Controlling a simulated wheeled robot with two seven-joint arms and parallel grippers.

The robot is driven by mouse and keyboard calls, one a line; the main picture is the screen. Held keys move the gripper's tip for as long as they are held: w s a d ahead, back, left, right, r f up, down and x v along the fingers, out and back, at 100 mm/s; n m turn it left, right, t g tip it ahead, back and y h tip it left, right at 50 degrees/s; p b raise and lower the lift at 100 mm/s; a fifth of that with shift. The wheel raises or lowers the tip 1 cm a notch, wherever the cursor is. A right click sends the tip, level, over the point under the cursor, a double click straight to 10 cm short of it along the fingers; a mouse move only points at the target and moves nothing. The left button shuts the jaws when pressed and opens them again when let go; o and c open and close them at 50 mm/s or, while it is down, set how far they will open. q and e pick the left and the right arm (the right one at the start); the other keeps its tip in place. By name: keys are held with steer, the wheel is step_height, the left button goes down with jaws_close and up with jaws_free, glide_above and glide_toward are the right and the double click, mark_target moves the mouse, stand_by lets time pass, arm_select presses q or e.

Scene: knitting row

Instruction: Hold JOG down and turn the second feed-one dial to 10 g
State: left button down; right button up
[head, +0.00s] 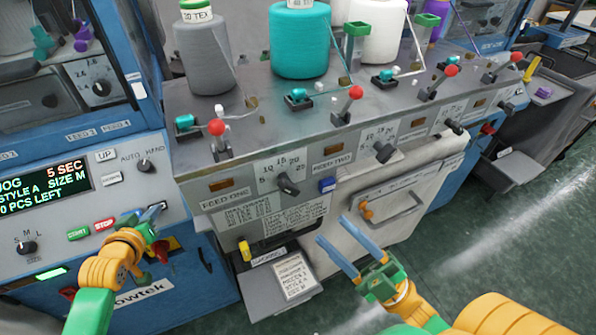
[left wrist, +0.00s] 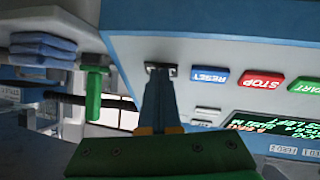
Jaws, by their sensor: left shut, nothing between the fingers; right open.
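The control panel display (head: 45,190) reads "JOG 5 SEC, STYLE A, SIZE M". My left gripper (head: 155,210) is shut, its fingertips at a small switch plate (left wrist: 160,68) beside the blue RESET button (left wrist: 211,75). The fingers mostly hide what they touch there. The dark feed-one dial (head: 288,185) sits beside the FEED ONE label (head: 225,196), under a scale plate with 10, 15, 20 and 25; its exact setting is unclear. A similar dial (head: 384,152) is by FEED TWO. My right gripper (head: 334,230) is open and empty, below and right of the feed-one dial.
Red-knobbed levers (head: 216,128) and yarn cones (head: 300,40) stand on the sloped top above the dials. A blue block (head: 327,185) sits right of the feed-one dial. A cabinet handle (head: 395,205) and a grey tray (head: 265,290) are near my right gripper.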

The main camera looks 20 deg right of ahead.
steer(key=shift+f, duration=0.1)
stand_by(0.3)
steer(key=v, duration=1.2)
steer(key=shift+s, duration=0.15)
arm_select(q)
steer(key=s+r+p, duration=0.1)
steer(key=r+p, duration=0.1)
steer(key=p, duration=0.2)
steer(key=s+r+p, duration=0.2)
steer(key=p, duration=0.2)
steer(key=shift+s+r, duration=0.3)
arm_select(e)
step_height(320, 180, up, 8)
